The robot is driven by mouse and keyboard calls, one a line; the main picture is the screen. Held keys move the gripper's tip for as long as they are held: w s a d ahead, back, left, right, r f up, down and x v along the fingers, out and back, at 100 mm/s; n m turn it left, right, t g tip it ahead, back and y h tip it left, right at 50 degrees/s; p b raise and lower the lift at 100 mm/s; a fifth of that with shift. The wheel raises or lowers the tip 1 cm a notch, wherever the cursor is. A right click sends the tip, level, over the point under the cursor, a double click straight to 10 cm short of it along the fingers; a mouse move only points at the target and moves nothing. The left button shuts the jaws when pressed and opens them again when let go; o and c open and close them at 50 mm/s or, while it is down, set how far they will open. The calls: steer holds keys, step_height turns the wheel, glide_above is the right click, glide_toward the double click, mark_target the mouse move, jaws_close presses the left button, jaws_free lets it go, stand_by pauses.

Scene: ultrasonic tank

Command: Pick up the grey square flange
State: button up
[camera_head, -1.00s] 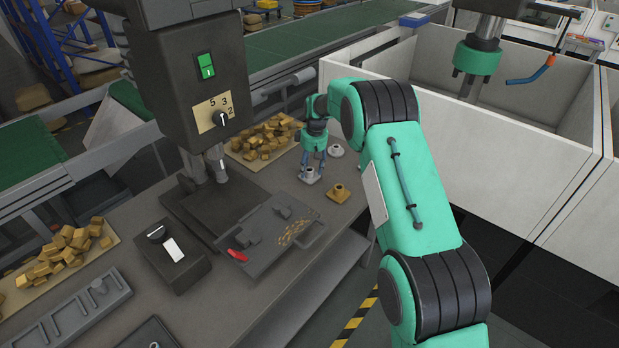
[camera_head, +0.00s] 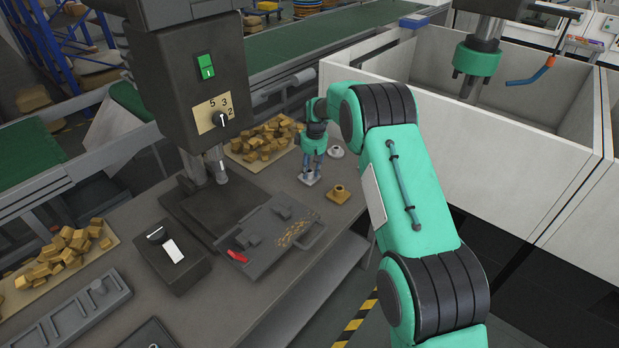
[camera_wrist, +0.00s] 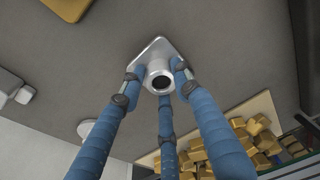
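The grey square flange (camera_head: 309,180) rests on the grey workbench, its square base flat and its round hub pointing up. In the wrist view, the flange (camera_wrist: 159,52) shows its square plate and the dark bore of its hub. My gripper (camera_head: 311,172) is directly above it with its blue fingers pointing down. In the wrist view, the three fingers of my gripper (camera_wrist: 160,78) are closed around the hub, their tips against its sides. The flange shows no visible gap from the bench.
A golden square flange (camera_head: 339,194) stands close by at the front right. A grey round flange (camera_head: 336,152) stands behind. A tray of golden blocks (camera_head: 262,138) lies to the left, beside a drill press (camera_head: 190,60). A pale-walled enclosure (camera_head: 480,110) is on the right.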

mark_target(309, 171)
steer(key=shift+r, duration=0.2)
jaws_close()
steer(key=shift+r+p, duration=0.35)
steer(key=shift+r, duration=0.25)
step_height(309, 171, up, 2)
steer(key=shift+r+p, duration=0.2)
steer(key=shift+p, duration=0.25)
steer(key=s, duration=0.5)
steer(key=s+d+p, duration=0.1)
steer(key=s, duration=0.4)
steer(key=s+d+r+p, duration=0.1)
steer(key=s, duration=0.5)
steer(key=shift+d, duration=0.15)
